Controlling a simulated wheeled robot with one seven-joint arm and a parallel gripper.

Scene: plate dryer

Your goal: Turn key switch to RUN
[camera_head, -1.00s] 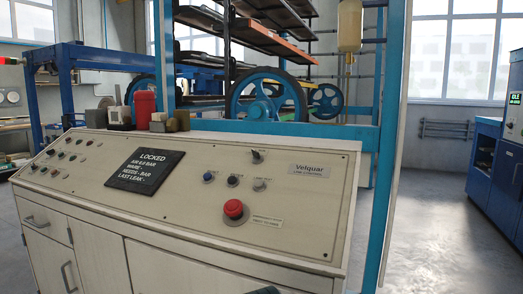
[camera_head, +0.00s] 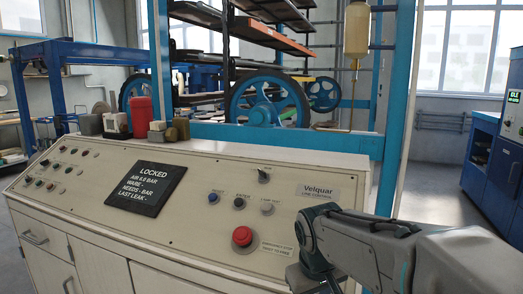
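The key switch (camera_head: 264,176) is the small dark knob at the top of the sloping cream control panel (camera_head: 100,215), left of the Velquar label. It looks roughly upright in its mount, but it is too small to read its position marks. The black display (camera_head: 146,188) on the panel reads LOCKED. My arm (camera_head: 400,250) reaches in from the lower right, with its near end over the panel's right front corner, below and right of the key switch.
A red emergency stop button (camera_head: 242,237) sits below the key switch, close to my arm. A blue button (camera_head: 213,197), a dark button (camera_head: 239,203) and a pale one (camera_head: 267,208) lie between. A red canister (camera_head: 142,115) and small blocks stand on the back ledge.

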